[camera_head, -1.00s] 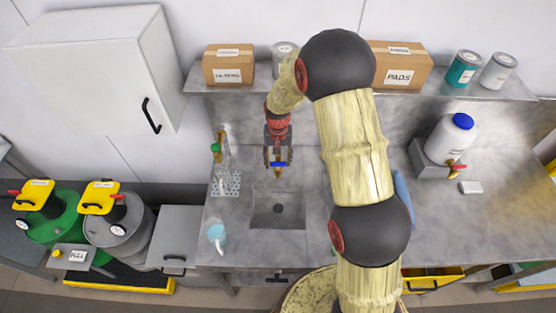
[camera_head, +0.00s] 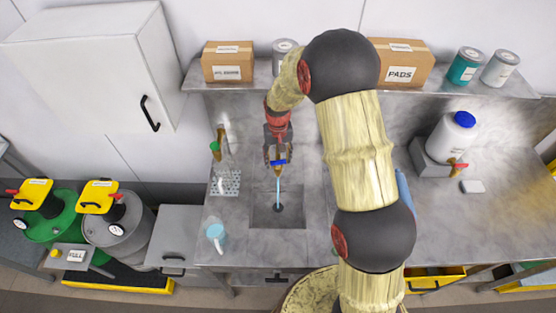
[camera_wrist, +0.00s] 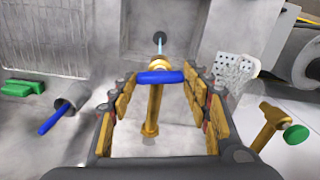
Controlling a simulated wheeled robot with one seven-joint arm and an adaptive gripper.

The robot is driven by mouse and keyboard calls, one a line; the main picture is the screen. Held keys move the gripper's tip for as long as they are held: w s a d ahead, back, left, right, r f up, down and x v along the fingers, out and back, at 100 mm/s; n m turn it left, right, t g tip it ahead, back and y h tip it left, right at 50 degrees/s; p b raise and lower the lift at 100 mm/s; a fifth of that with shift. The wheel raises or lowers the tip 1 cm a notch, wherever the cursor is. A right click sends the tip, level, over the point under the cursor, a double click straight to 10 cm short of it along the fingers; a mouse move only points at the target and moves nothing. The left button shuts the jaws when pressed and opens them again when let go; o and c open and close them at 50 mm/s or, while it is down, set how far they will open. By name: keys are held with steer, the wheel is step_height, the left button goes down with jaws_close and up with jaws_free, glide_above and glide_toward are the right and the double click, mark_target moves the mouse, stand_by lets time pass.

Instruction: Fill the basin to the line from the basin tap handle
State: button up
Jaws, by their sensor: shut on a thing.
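The basin tap (camera_head: 278,172) is brass with a blue handle (camera_head: 279,162), at the back of the sunken basin (camera_head: 262,220). In the wrist view the blue handle (camera_wrist: 160,77) lies crosswise between the fingers of my gripper (camera_wrist: 158,88), which is shut on it. The head view shows my gripper (camera_head: 278,155) over the tap from above. A light-blue water stream (camera_head: 278,192) runs from the spout down to the dark drain area of the basin; the stream (camera_wrist: 160,46) also shows in the wrist view. I cannot make out a fill line or a raised water level.
A green-handled tap (camera_head: 215,147) and a perforated rack (camera_head: 227,182) stand left of the basin. A shelf (camera_head: 300,85) with boxes and cans runs above. A white jug (camera_head: 453,138) stands at right.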

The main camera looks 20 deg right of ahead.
steer(key=n+b, duration=0.3)
steer(key=n, duration=0.3)
steer(key=n+b, duration=0.2)
steer(key=n, duration=0.3)
steer(key=shift+n, duration=0.4)
stand_by(0.3)
steer(key=o, duration=1.1)
steer(key=shift+c, duration=0.2)
steer(key=shift+o, duration=0.5)
step_height(320, 180, up, 12)
